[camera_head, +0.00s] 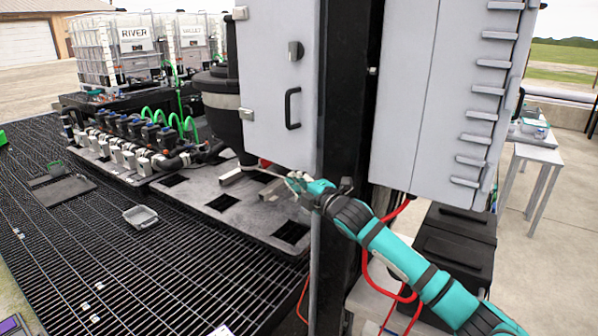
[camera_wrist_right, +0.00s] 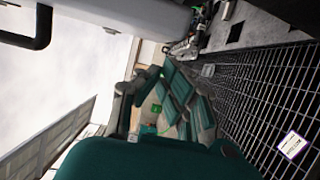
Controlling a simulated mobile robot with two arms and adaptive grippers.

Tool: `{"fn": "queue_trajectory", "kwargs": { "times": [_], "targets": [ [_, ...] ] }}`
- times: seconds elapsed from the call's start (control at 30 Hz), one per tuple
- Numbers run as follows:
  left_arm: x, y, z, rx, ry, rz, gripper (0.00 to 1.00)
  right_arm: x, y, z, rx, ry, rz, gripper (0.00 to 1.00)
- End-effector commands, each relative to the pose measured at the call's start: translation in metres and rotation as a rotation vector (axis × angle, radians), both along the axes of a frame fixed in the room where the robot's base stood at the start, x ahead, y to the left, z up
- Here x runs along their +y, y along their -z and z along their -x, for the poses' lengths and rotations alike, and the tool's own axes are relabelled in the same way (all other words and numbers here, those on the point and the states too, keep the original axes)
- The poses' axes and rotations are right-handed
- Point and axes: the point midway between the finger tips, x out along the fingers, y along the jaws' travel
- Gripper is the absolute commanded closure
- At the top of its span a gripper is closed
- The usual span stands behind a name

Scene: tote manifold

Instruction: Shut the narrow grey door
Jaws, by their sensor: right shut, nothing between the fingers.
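The narrow grey door (camera_head: 270,75) is upright in the upper middle of the head view, left of a dark post. It has a black bar handle (camera_head: 292,108) and a dark knob near its right edge, with hinge-like brackets on its left edge. I cannot tell how far it stands open. My right gripper (camera_head: 292,182) is shut and empty, just below the door's lower edge. I cannot tell whether it touches the door. In the right wrist view, the black handle (camera_wrist_right: 38,30) shows at the upper left. My left gripper is in neither view.
The dark post (camera_head: 346,90) stands behind my right arm, with a large grey cabinet (camera_head: 430,90) to its right. A black drum (camera_head: 222,105) is left of the door. Red hoses (camera_head: 366,262) hang near my arm. The grating floor (camera_head: 90,240) at left is mostly clear.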

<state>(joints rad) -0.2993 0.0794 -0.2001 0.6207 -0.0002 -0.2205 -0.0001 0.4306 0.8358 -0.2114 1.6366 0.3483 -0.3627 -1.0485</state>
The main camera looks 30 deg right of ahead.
Motion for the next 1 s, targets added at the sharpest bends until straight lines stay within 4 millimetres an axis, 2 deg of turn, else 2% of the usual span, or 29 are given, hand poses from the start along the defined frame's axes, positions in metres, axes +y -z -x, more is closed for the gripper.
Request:
{"fn": "queue_trajectory", "kwargs": {
  "times": [0.13,0.5,0.7,1.0],
  "targets": [
    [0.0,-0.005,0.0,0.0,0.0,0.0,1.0,-0.009,-0.001,-0.002,-0.001,0.001,-0.001,1.0],
    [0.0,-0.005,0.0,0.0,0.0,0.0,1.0,-0.012,0.0,-0.002,-0.001,0.001,-0.001,1.0],
    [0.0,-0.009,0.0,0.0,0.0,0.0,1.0,-0.032,-0.001,-0.006,0.001,0.003,0.003,1.0],
    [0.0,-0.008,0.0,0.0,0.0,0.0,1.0,-0.032,0.0,-0.006,-0.001,0.001,-0.002,1.0]
  ]
}}
